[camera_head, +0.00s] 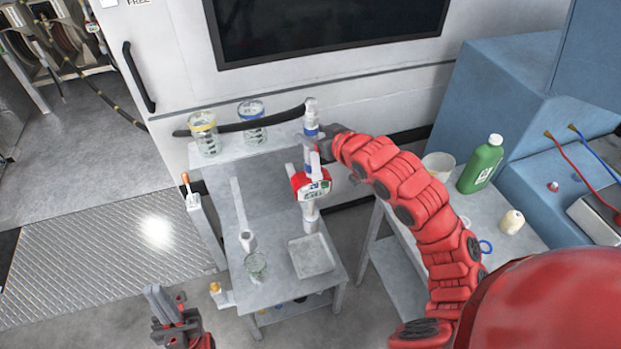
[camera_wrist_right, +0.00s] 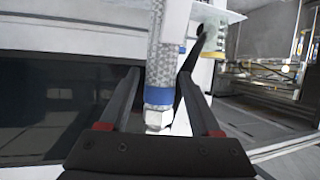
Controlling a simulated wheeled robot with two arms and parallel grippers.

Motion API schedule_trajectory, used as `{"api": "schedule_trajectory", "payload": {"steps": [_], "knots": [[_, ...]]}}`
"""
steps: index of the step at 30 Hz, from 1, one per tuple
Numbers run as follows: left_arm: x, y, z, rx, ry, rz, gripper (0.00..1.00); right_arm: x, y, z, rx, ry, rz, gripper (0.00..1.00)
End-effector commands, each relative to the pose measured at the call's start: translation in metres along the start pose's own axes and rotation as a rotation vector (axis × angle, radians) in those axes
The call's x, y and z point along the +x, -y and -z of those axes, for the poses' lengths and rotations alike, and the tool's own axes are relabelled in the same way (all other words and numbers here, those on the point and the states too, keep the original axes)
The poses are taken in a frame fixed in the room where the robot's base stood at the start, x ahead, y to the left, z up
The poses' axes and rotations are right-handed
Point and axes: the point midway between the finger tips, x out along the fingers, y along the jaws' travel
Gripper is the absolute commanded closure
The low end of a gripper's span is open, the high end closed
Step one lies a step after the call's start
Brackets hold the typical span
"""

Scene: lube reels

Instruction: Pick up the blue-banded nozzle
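The blue-banded nozzle (camera_head: 311,131) stands upright in the head view, with a pale metal top above its blue band. In the right wrist view its blue band (camera_wrist_right: 158,96), metal hex nut and braided body lie between the two dark fingers. My right gripper (camera_head: 322,141) is at the nozzle from the right. In the wrist view my right gripper (camera_wrist_right: 158,75) has a finger on each side of the nozzle; whether they press on it is unclear. My left gripper (camera_head: 172,302) is low at the left, apart from the nozzle, and appears open and empty.
A red-cased meter (camera_head: 312,187) stands below the nozzle. Jars with yellow (camera_head: 203,122) and blue (camera_head: 251,109) lids stand on the shelf behind left. A square tray (camera_head: 313,256) sits in front. A green bottle (camera_head: 481,164) stands on the right table. Open floor lies left.

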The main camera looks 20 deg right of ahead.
Motion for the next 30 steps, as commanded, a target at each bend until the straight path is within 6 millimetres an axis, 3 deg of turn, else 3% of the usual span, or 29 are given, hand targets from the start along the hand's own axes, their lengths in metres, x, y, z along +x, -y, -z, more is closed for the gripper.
{"api": "schedule_trajectory", "payload": {"steps": [1, 10, 30], "knots": [[0.0001, 0.0, -0.0001, 0.0, 0.0, 0.0, 1.0, 0.0001, 0.0002, 0.0002, 0.0, 0.0, 0.0, 0.47], [0.0, 0.0, -0.0002, 0.0, 0.0, 0.0, 1.0, 0.0003, 0.0002, -0.0008, 0.001, 0.002, 0.0, 1.0], [-0.0001, 0.0, -0.0002, 0.0, 0.0, 0.0, 1.0, 0.0004, 0.0002, -0.0012, 0.001, 0.002, 0.0, 1.0]]}}
